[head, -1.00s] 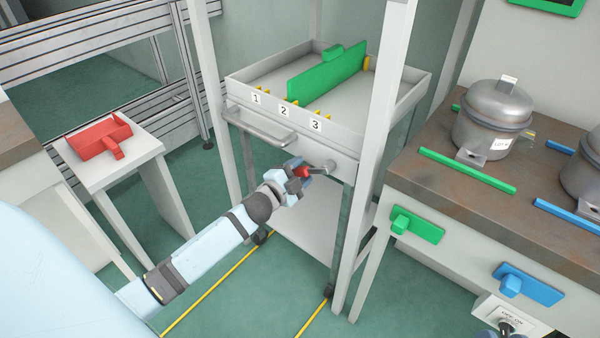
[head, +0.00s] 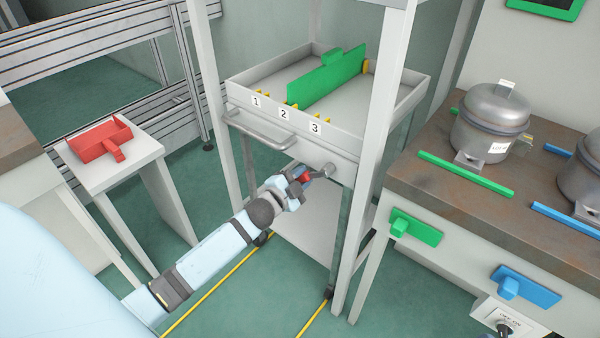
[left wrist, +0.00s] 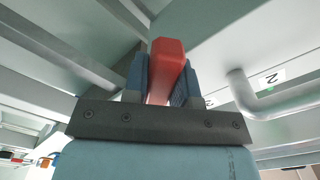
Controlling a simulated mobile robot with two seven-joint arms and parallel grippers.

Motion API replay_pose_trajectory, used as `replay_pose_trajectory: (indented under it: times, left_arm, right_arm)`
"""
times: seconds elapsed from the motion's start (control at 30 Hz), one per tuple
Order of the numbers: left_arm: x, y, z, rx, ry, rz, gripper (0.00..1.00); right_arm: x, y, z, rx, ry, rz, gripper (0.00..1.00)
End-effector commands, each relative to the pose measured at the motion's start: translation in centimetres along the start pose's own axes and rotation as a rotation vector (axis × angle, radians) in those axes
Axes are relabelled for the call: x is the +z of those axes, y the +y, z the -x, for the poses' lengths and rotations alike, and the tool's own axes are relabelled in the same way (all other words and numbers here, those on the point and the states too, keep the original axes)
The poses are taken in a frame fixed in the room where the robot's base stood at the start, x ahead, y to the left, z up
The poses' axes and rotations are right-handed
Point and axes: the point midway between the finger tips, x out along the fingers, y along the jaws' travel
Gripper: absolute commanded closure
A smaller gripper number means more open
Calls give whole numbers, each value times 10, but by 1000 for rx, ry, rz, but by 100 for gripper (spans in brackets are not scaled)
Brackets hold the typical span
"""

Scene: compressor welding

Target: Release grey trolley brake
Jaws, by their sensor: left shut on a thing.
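The grey trolley (head: 345,140) stands in the middle of the head view, its tray marked 1, 2 and 3. A brake lever with a grey arm (head: 321,172) and a red grip (head: 305,178) is on its front, below the tray at the right. My left gripper (head: 300,183) is at the lever's red end. In the left wrist view the red grip (left wrist: 166,65) stands between the two blue-grey fingers (left wrist: 163,82), which are shut on it. My right gripper does not show clearly in the head view.
The trolley's handle bar (head: 262,130) is left of the lever. A green divider (head: 328,78) stands in the tray. A red fixture lies on a small white table (head: 150,150) at left. A workbench (head: 420,190) with compressors (head: 490,120) is close at right.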

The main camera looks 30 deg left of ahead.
Motion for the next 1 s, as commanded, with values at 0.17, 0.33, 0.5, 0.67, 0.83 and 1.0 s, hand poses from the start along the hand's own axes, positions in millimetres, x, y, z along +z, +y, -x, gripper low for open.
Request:
replay_pose_trajectory:
  times: [0.17, 0.33, 0.5, 0.67, 0.83, 1.0]
  left_arm:
    - [-3, 10, 0, 1, -2, 139, 100]
    - [-7, 23, 0, 1, -2, 299, 100]
    - [-12, 36, 0, 1, -2, 459, 100]
    - [-18, 47, 0, 1, -2, 602, 100]
    - [-24, 56, 0, 1, -2, 731, 100]
    - [-30, 63, 0, 1, -1, 829, 100]
  right_arm:
    - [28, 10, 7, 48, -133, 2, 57]
    - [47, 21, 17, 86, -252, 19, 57]
    - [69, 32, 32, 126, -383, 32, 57]
    - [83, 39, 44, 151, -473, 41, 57]
    - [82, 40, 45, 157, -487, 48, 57]
    - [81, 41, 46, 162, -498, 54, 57]
